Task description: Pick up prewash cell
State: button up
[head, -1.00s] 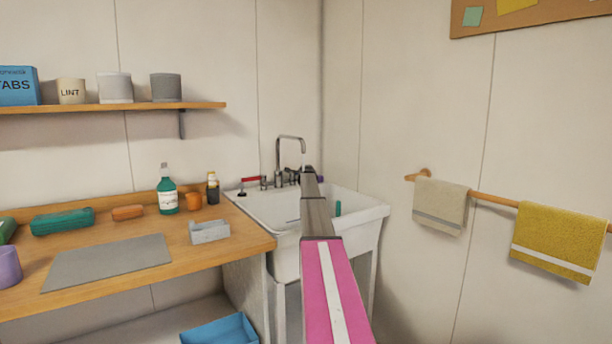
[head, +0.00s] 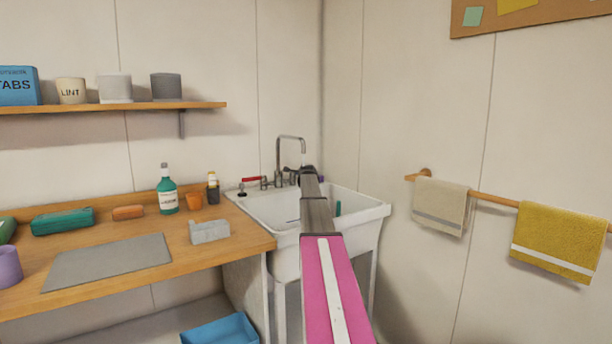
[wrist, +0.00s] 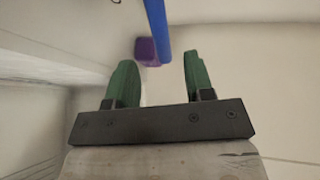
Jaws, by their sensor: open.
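A small purple block (wrist: 147,51), perhaps the prewash cell, shows in the wrist view ahead of my gripper. I cannot read a label on it. A blue rod (wrist: 158,30) runs down beside its right side and partly overlaps it. My gripper (wrist: 158,80) has its two green fingers apart with nothing held between them. The purple block lies beyond the fingertips, between them in the picture. In the head view a bit of purple (head: 321,178) shows at the sink's back edge. My arm hides most of the gripper there; a green finger (head: 338,208) shows inside the sink.
The white sink (head: 372,216) surrounds my gripper's area, with a tap (head: 279,160) at its back. Towels (head: 440,205) hang right.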

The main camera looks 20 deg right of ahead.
aim_at(201, 232)
jog(key=k, duration=1.5)
